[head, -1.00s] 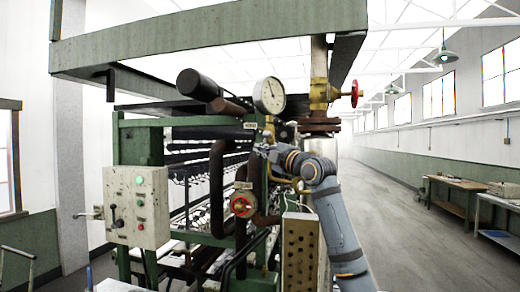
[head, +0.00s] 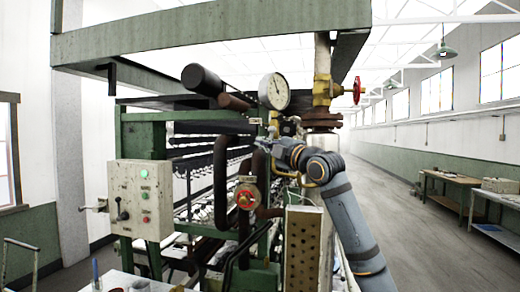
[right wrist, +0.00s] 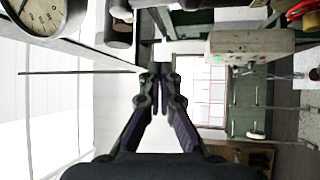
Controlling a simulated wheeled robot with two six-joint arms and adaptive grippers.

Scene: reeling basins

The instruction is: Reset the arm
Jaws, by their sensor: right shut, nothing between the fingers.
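My right arm rises from the lower right of the head view and bends left at the wrist. My right gripper (head: 272,146) is in front of the pipes below the pressure gauge (head: 275,91), partly lost against them. In the right wrist view its fingers (right wrist: 157,76) are together and empty. The red valve handwheel (head: 246,197) is below and left of the gripper. The control box (head: 140,199), with a green lamp and buttons, is farther left. My left gripper is in neither view.
The green machine frame (head: 210,35) spans overhead. A brass valve with a red wheel (head: 357,90) is on the upright pipe close above my right wrist. A perforated box (head: 302,245) is below the arm. Workbenches (head: 450,190) line the right wall; the aisle floor is open.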

